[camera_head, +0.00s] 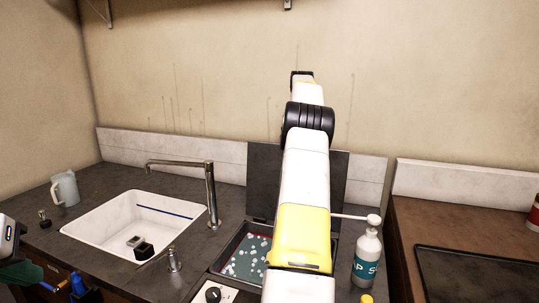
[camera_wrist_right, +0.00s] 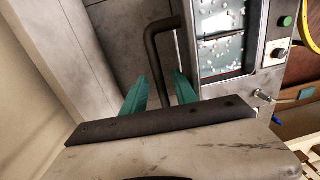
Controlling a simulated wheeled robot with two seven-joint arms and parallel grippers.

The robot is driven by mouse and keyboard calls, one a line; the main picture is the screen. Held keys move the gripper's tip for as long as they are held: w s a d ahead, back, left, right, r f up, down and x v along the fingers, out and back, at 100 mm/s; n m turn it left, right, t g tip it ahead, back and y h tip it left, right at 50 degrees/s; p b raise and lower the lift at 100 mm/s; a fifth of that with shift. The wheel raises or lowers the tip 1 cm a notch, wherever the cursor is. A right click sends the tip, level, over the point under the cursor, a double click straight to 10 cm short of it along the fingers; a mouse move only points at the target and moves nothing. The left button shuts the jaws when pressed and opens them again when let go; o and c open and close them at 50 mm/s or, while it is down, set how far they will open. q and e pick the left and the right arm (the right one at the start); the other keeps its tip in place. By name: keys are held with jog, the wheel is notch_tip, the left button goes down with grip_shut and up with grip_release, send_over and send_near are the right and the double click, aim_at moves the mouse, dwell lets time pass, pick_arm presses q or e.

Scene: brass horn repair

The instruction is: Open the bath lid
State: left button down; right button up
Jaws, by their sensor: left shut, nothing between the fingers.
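The bath (camera_head: 228,262) is a dark-rimmed tank set in the counter, with pale bits in its liquid. Its lid (camera_head: 263,168) is a dark panel standing upright behind it, so the bath is open. My right arm crosses in front of the lid and bath and hides parts of both. In the right wrist view, my right gripper (camera_wrist_right: 160,75) has its teal fingers apart, with a dark bent bar (camera_wrist_right: 153,45) running between them; contact cannot be told. The bath (camera_wrist_right: 248,45) shows beyond. My left gripper (camera_head: 34,268) is shut at the lower left edge, partly cut off.
A white sink (camera_head: 88,232) with a steel tap (camera_head: 211,195) is left of the bath. A soap bottle (camera_head: 367,255) stands close to its right. A jug (camera_head: 65,189) stands at the far left. A control knob (camera_head: 212,294) is at the bath's front.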

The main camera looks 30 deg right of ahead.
jog(key=shift+r, duration=0.1)
jog(key=shift+w+r, duration=0.1)
jog(key=shift+r, duration=1.55)
jog(key=shift+s+a+r, duration=0.15)
jog(key=shift+s, duration=0.1)
jog(key=s+a+r, duration=0.1)
jog(key=s+a, duration=0.9)
jog(key=s, duration=0.1)
jog(key=shift+s+a, duration=0.25)
jog(key=shift+a, duration=0.05)
jog(key=shift+r, duration=0.15)
jog(key=w+d+r, duration=0.4)
jog(key=d+r, duration=0.1)
jog(key=shift+w+d, duration=0.35)
jog(key=shift+w, duration=0.05)
